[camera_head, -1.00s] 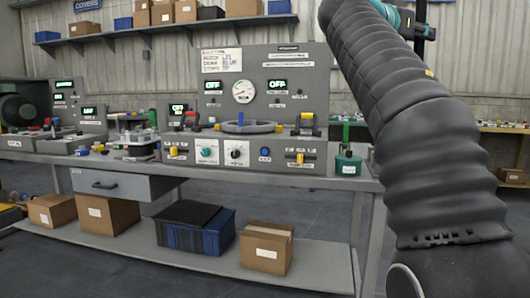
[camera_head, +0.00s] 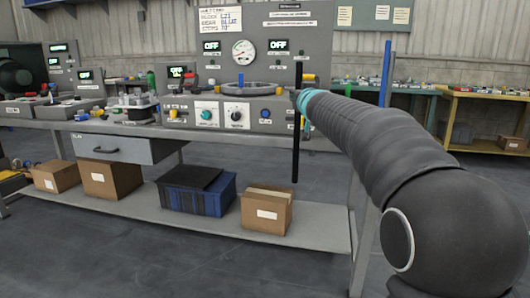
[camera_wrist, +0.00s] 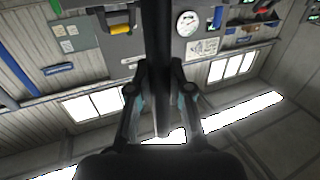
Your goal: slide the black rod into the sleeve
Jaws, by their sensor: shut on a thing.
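The black rod (camera_head: 295,150) stands nearly upright in the head view, in front of the right part of the bench panel. My gripper (camera_head: 298,96) is shut on it along its upper part, with a short length above the jaws and a longer length hanging below. In the wrist view, the rod (camera_wrist: 157,35) runs between the two fingers of my gripper (camera_wrist: 158,72). The rod's lower end hangs free in the head view, lower than the bench top. I cannot make out which thing is the sleeve.
The grey bench (camera_head: 330,144) carries a control panel (camera_head: 262,52) with a gauge, knobs and coloured levers. Cardboard boxes (camera_head: 267,210) and a blue crate (camera_head: 195,194) sit on its lower shelf. A yellow table (camera_head: 480,93) stands at the right. The floor in front is clear.

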